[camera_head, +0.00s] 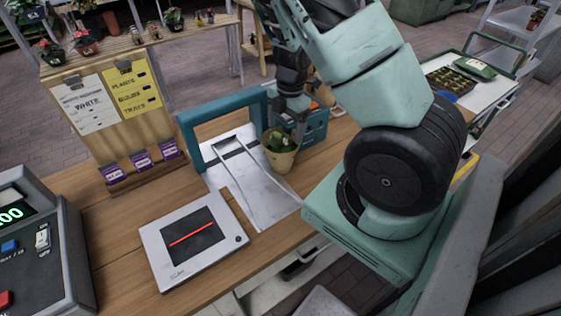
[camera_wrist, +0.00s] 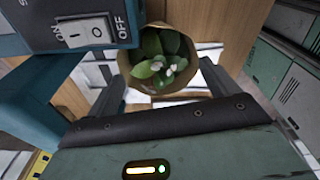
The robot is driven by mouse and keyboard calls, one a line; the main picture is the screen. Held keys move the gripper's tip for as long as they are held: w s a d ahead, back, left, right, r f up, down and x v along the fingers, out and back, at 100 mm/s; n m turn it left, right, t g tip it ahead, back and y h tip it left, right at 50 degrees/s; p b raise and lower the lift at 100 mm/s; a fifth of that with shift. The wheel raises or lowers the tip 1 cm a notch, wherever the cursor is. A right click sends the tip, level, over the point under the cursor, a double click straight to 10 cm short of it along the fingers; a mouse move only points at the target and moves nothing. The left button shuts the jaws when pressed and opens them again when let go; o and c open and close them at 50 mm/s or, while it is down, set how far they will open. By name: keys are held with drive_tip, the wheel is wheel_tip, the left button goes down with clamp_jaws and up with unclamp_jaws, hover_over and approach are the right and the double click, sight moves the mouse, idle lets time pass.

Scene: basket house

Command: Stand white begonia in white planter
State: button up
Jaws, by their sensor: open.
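A small plant with green leaves and white blossoms, seemingly the white begonia, stands in a tan pot (camera_head: 281,158) on the white metal plate of the bench. In the wrist view the plant (camera_wrist: 160,58) shows from above, upright in its round tan pot. My gripper (camera_head: 290,124) is above and just behind the pot, pointing down. In the wrist view my gripper (camera_wrist: 163,76) is open, with one finger to each side of the pot's near edge; I cannot tell whether they touch it. I cannot pick out a white planter in either view.
A teal frame (camera_head: 192,143) arches over the white plate (camera_head: 225,172), close to the pot. A blue crate (camera_head: 316,128) stands right behind it. A flat scanner (camera_head: 165,255) lies in front on the wooden bench. A sign board (camera_head: 112,98) stands at the left.

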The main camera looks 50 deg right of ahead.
sight(281, 154)
drive_tip(key=f, duration=0.6)
drive_tip(key=a+f, duration=0.1)
drive_tip(key=f, duration=0.2)
drive_tip(key=shift+w+f, duration=0.15)
drive_tip(key=shift+w, duration=0.05)
drive_tip(key=c, duration=1.2)
drive_tip(key=shift+c, duration=0.2)
